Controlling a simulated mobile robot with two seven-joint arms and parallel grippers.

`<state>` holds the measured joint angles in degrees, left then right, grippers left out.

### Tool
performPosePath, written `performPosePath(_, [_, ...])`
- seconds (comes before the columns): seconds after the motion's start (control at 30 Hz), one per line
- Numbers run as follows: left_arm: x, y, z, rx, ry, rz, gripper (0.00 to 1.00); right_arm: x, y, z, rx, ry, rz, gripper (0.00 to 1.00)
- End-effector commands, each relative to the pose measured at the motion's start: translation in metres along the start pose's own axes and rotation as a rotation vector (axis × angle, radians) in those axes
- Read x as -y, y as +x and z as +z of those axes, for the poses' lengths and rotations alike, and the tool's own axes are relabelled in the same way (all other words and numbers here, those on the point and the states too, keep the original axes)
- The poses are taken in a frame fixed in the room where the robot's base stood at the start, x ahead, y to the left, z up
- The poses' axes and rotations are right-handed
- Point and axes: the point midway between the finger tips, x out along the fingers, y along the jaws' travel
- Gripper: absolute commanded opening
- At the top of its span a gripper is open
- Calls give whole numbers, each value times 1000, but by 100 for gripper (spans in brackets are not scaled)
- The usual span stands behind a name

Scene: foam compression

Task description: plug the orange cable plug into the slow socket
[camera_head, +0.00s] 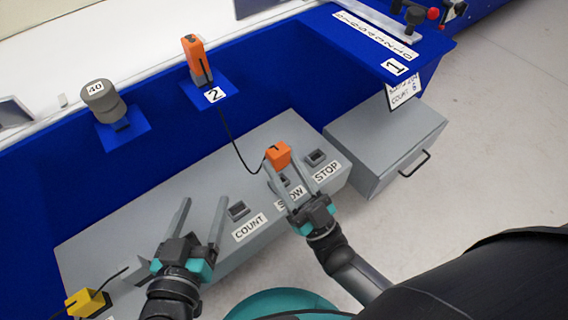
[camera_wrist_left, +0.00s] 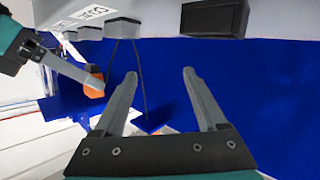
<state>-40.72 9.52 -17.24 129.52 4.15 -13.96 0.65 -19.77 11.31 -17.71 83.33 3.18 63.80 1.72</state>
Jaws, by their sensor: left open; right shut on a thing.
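The orange cable plug (camera_head: 279,155) is between the fingertips of my right gripper (camera_head: 280,178), which is shut on it. A black cable (camera_head: 234,143) runs from it up toward the blue shelf labelled 2. The plug is right at the slow socket (camera_head: 284,180), labelled SLOW and partly hidden by the gripper; I cannot tell whether they touch. My left gripper (camera_head: 203,217) is open and empty over the grey panel, left of the COUNT socket (camera_head: 238,210). In the left wrist view, the orange plug (camera_wrist_left: 94,83) shows beside a right gripper finger.
The STOP socket (camera_head: 316,157) is right of SLOW. A yellow plug (camera_head: 86,302) lies at lower left. An orange device (camera_head: 197,61) and a grey 40 weight (camera_head: 103,101) stand on blue shelves. A grey drawer box (camera_head: 384,143) is at right.

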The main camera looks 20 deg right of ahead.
Motion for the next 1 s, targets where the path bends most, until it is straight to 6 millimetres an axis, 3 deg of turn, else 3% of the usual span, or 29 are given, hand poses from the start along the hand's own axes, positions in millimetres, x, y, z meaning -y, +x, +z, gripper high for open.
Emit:
performPosePath(0.3, [-15,-8,-9,-203,-46,37,74,0,-9,13,1,0,0,0])
performPosePath(0.6, [-16,-9,-11,-214,-48,38,74,0,-18,26,0,0,0,0])
performPosePath(1.0, [-16,-9,-11,-215,-49,38,74,0,-19,28,-1,0,0,0])
